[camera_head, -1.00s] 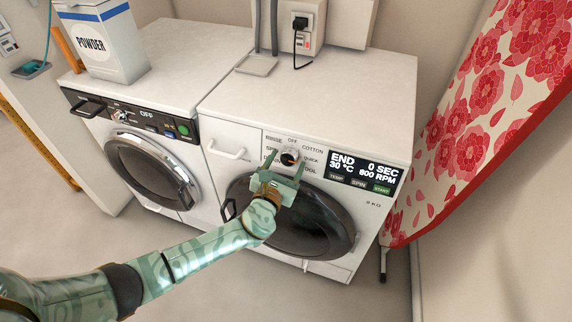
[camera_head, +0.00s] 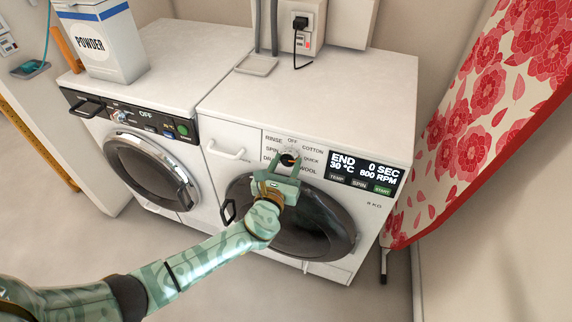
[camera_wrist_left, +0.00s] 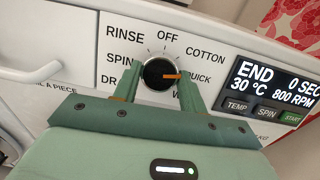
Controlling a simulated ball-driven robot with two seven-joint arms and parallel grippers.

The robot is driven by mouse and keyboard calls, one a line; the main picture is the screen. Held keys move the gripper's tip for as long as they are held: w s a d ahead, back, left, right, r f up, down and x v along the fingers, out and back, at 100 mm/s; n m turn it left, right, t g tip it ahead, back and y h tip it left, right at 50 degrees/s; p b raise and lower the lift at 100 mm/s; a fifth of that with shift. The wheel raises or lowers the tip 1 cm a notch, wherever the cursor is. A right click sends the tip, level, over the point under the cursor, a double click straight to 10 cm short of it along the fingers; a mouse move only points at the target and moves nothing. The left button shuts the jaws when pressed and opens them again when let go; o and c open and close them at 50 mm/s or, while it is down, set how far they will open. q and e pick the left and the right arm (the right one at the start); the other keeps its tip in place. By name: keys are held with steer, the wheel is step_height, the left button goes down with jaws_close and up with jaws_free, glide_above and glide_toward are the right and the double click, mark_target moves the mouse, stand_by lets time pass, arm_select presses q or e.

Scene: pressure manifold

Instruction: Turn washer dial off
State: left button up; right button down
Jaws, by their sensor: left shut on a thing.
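The washer dial (camera_head: 289,160) is a round black-faced knob with a silver rim on the right-hand machine's panel; it also shows in the left wrist view (camera_wrist_left: 158,73). Its orange pointer points right, toward QUICK; the OFF label (camera_wrist_left: 167,34) is above the dial. My left gripper (camera_head: 286,162) is at the panel with one finger on each side of the dial, shut on it. In the left wrist view its green fingers (camera_wrist_left: 159,76) flank the knob. My right gripper is not in view.
The washer display (camera_head: 363,170) reads END, 0 SEC, 30 °C, 800 RPM. A second machine (camera_head: 150,150) showing OFF stands at left, with a powder box (camera_head: 103,45) on top. A flowered ironing board (camera_head: 470,130) leans at right. The washer top (camera_head: 330,95) is mostly clear.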

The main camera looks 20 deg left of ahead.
arm_select(q)
steer(key=n+y, duration=0.1)
steer(key=n, duration=0.3)
steer(key=shift+d+n, duration=0.1)
steer(key=shift+n, duration=0.2)
steer(key=n+g+y, duration=0.1)
steer(key=n, duration=0.3)
steer(key=n+g, duration=0.1)
steer(key=n, duration=0.3)
steer(key=shift+r+y, duration=0.2)
steer(key=shift+y, duration=0.2)
steer(key=shift+n+g+p, duration=0.6)
steer(key=shift+n+p, duration=0.05)
steer(key=shift+n, duration=1.55)
steer(key=o, duration=1)
steer(key=shift+c, duration=0.2)
